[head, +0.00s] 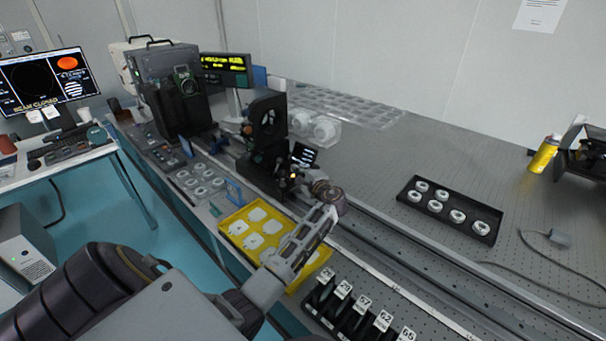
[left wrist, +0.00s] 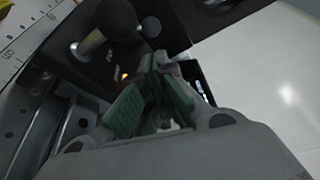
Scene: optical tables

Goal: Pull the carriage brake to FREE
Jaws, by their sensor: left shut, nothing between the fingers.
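The carriage (head: 262,168) is a black block on the long rail, carrying an upright black mount with a round opening. My left gripper (head: 300,184) is at its near right side, fingers small and partly hidden in the head view. In the left wrist view the green-padded fingers (left wrist: 155,88) are shut and empty. Beside them is a black ball knob (left wrist: 116,18) on a metal stem, probably the brake handle, apart from the pads. A small orange light shows by the fingertips. No FREE marking is legible. My right gripper is not in view.
A yellow tray (head: 225,226) and a rack of numbered slots (head: 311,304) lie along the table's near edge, under my left arm. A black tray (head: 485,229) of white-ringed parts sits right of the rail (head: 400,232). The perforated tabletop around it is mostly clear.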

